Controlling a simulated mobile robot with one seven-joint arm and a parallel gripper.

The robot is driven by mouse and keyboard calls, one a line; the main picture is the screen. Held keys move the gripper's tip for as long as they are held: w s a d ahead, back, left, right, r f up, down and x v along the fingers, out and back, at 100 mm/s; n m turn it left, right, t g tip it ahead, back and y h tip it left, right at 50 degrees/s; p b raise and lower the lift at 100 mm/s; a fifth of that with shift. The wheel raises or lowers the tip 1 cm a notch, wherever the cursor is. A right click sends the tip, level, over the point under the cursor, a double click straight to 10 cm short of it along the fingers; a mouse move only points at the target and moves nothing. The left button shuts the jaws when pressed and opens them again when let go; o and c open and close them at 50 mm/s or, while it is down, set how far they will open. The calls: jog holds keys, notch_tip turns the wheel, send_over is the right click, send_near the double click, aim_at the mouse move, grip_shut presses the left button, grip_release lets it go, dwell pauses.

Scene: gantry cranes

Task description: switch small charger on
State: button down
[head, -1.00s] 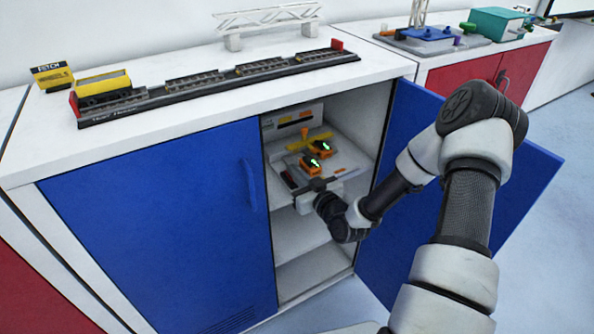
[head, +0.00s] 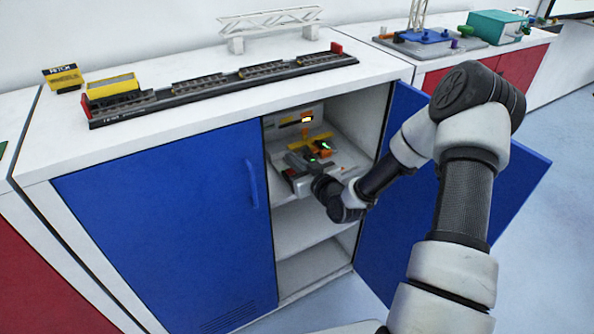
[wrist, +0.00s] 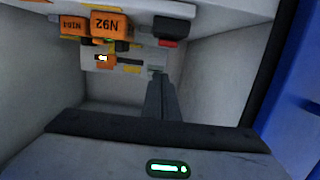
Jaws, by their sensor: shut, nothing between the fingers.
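The chargers are on the upper shelf inside the open cabinet. A pale grey unit (wrist: 135,62) at the back has a small bright display (wrist: 102,58), also lit in the head view (head: 306,119). I cannot tell for sure which unit is the small charger. Orange blocks (wrist: 110,25) marked N92 and N104 appear upside down in the wrist view. A red part on a black piece (wrist: 171,27) sits beside them. My gripper (wrist: 157,74) is shut and empty, its tips near the grey unit's edge; contact cannot be told. In the head view my gripper (head: 297,162) is partly hidden.
The blue left door (head: 165,225) is closed and the blue right door (head: 405,240) stands open beside my arm. The cabinet side walls are close around my gripper. A model track (head: 220,90) and a white bridge (head: 270,22) stand on the counter.

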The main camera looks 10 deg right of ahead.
jog(key=r+p+v, duration=0.1)
jog(key=r+v, duration=0.1)
jog(key=v, duration=0.8)
jog(key=shift+w, duration=0.2)
